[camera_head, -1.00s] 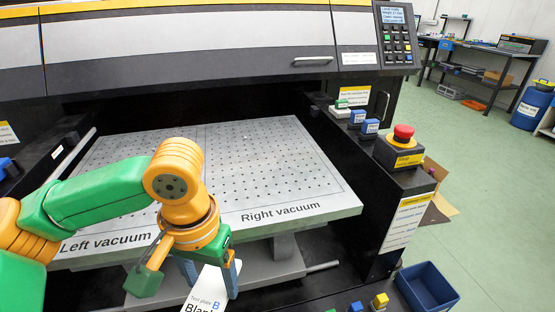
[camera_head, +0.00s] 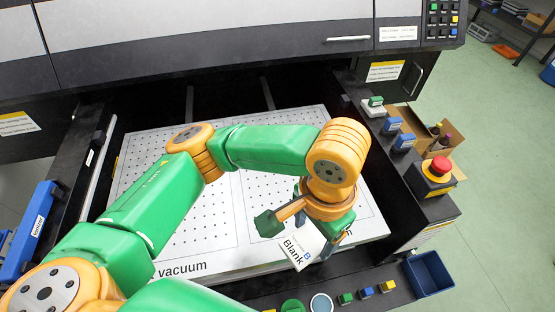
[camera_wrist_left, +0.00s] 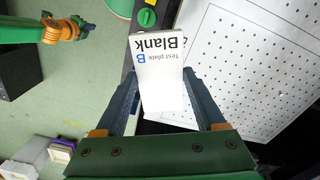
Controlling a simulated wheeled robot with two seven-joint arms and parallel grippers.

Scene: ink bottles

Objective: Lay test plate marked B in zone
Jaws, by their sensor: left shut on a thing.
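The test plate marked B (camera_head: 299,249) is a white card reading "Test plate B Blank". My left gripper (camera_head: 330,247) is shut on it and holds it over the front part of the perforated vacuum table (camera_head: 222,222), on the right half. In the left wrist view the plate (camera_wrist_left: 158,85) sits between the two fingers (camera_wrist_left: 160,105), its lettering upside down. A thin outlined rectangle marks the zone on each half of the table; my arm hides much of both, and the "Right vacuum" lettering is hidden. My right gripper is not in view.
A red stop button (camera_head: 440,166) and several blue and green items stand along the right side. A blue bin (camera_head: 428,273) is at the lower right. Small coloured blocks (camera_head: 366,293) and a round jar (camera_head: 321,303) line the front ledge. A blue box (camera_head: 36,222) is at left.

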